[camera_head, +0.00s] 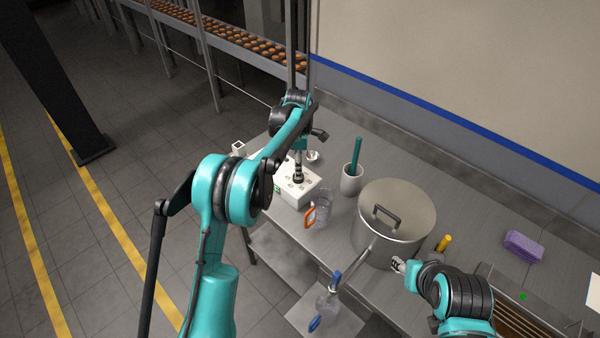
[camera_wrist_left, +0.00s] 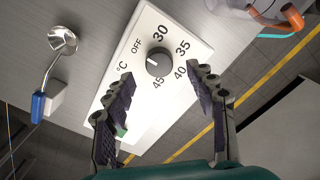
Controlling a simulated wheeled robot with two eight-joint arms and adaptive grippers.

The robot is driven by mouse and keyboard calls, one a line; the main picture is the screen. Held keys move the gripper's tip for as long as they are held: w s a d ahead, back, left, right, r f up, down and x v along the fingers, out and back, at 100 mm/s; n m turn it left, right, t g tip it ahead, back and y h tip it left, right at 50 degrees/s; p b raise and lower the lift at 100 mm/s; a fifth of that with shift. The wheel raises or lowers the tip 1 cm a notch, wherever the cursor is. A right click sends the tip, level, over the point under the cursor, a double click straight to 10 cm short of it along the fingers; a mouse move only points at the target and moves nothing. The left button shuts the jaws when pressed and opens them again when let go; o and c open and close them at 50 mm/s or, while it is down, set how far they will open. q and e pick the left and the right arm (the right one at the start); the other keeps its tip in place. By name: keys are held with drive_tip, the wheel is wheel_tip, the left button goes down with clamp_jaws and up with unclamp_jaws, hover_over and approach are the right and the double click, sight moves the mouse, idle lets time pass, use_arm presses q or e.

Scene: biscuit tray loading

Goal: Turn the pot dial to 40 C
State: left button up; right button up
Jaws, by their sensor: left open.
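The white dial box (camera_head: 312,187) lies on the steel table; in the left wrist view its face (camera_wrist_left: 190,62) reads OFF, 30, 35, 40, 45 and °C around a dark round dial (camera_wrist_left: 158,62). A small pale mark shows on the dial's OFF side, too small to read surely. My left gripper (camera_head: 299,170) points down over the box. In the left wrist view its open fingers (camera_wrist_left: 160,78) stand apart on either side below the dial, with nothing between them. The lidded steel pot (camera_head: 425,212) stands to the right. My right gripper (camera_head: 398,265) is near the pot's front; its jaw state is unclear.
A clear jug with an orange handle (camera_head: 310,217) stands close to the box. A cup (camera_head: 351,184) holds a teal-handled tool. A metal scoop with a blue handle (camera_wrist_left: 38,107) lies beside the box. A purple sponge (camera_head: 524,246) lies at the right.

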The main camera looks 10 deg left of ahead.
use_arm(q)
drive_tip(key=shift+f, duration=2.2)
drive_tip(key=c, duration=1.2)
drive_tip(key=shift+o, duration=0.2)
